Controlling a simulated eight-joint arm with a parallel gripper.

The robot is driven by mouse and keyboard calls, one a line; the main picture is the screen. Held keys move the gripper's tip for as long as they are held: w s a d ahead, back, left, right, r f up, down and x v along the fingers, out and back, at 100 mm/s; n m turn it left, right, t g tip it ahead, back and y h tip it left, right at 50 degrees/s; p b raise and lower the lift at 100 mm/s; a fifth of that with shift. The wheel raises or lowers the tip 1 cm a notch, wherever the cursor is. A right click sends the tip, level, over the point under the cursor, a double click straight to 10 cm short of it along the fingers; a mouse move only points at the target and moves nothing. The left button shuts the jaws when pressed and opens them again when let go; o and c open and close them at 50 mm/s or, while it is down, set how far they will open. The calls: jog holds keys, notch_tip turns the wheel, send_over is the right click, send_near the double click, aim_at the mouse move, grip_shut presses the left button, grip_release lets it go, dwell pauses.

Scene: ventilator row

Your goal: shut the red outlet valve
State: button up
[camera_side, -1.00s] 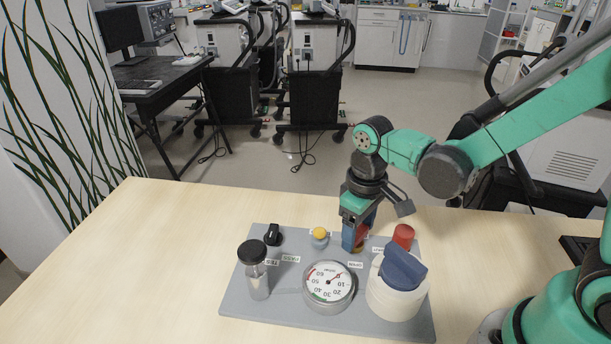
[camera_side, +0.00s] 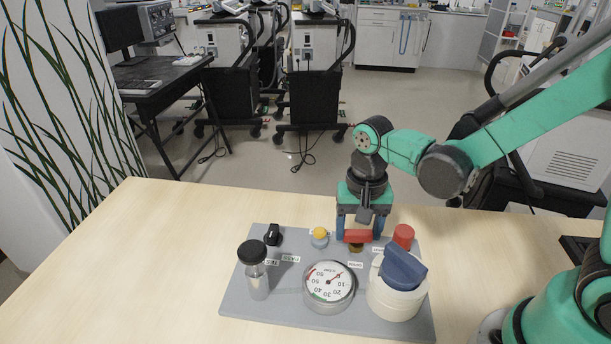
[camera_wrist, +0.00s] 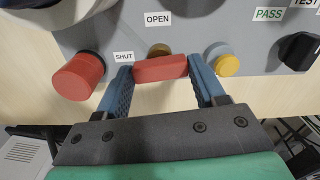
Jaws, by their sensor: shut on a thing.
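The red outlet valve has a red bar handle (camera_side: 358,236) on a brass-coloured stem, on a grey panel (camera_side: 235,297). My gripper (camera_side: 357,234) comes down from above and is shut on the handle, one blue finger at each end. In the wrist view the handle (camera_wrist: 160,68) lies crosswise between the fingers (camera_wrist: 160,76). Its left end is beside the SHUT label (camera_wrist: 123,57); the OPEN label (camera_wrist: 158,19) is above its middle.
A red round knob (camera_side: 403,236) stands close right of the gripper, a yellow-topped knob (camera_side: 320,236) close left. A dial gauge (camera_side: 329,285), a white cylinder (camera_side: 390,300) with blue handle, a black-capped vial (camera_side: 255,272) and a black knob (camera_side: 273,235) share the panel.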

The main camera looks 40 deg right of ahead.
aim_at(358, 232)
jog(key=shift+m, duration=0.7)
jog(key=o, duration=1.3)
jog(key=shift+r, duration=2.85)
